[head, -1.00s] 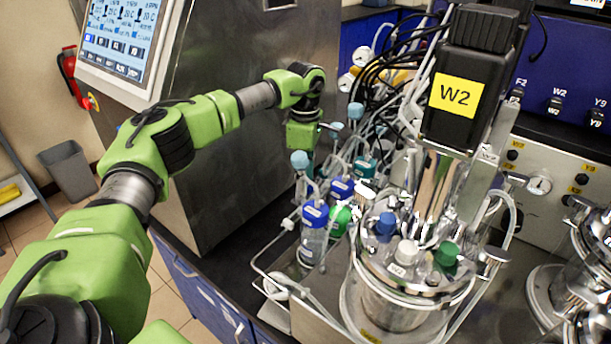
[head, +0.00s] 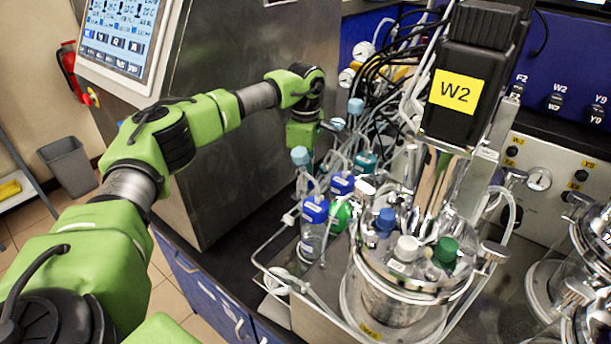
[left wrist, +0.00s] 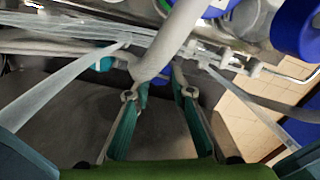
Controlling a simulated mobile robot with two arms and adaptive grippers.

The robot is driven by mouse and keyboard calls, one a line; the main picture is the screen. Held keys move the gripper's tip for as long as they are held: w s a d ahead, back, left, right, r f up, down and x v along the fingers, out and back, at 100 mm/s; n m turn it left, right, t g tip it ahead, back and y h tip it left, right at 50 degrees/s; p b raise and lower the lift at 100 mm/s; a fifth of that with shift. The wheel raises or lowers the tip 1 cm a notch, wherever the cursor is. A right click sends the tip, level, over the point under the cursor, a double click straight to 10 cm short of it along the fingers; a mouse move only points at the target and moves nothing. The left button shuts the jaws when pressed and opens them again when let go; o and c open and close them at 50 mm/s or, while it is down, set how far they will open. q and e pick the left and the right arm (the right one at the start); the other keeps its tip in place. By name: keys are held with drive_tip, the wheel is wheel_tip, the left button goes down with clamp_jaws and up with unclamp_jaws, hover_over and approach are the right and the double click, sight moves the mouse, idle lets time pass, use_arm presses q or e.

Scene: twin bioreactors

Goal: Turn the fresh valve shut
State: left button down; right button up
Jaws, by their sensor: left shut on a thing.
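My left gripper (left wrist: 158,92) reaches down behind the bottles at the left of the W2 bioreactor (head: 398,300). In the head view its green wrist shows, but its fingers are largely hidden. In the left wrist view its two teal fingers stand a little apart, closed on a small part that I take to be the fresh valve. That part is mostly hidden by a thick pale tube (left wrist: 168,45) crossing in front of the fingertips, so its angle cannot be told. My right gripper is not in view.
Blue-capped bottles (head: 314,210) and many thin tubes crowd the space beside the gripper. A steel cabinet with a screen (head: 122,38) stands behind my arm. Further glass vessels stand at the right.

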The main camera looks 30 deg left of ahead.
use_arm(q)
drive_tip(key=m, duration=0.4)
drive_tip(key=shift+w+m, duration=0.1)
drive_tip(key=shift+m, duration=0.2)
drive_tip(key=m, duration=0.4)
drive_tip(key=shift+w, duration=0.1)
drive_tip(key=m, duration=0.5)
drive_tip(key=shift+w+d+b, duration=0.1)
drive_tip(key=shift+b, duration=0.2)
drive_tip(key=shift+d+r+m, duration=0.1)
drive_tip(key=shift+m, duration=1.7)
drive_tip(key=c, duration=1.8)
unclamp_jaws()
wheel_tip(320, 180, up, 12)
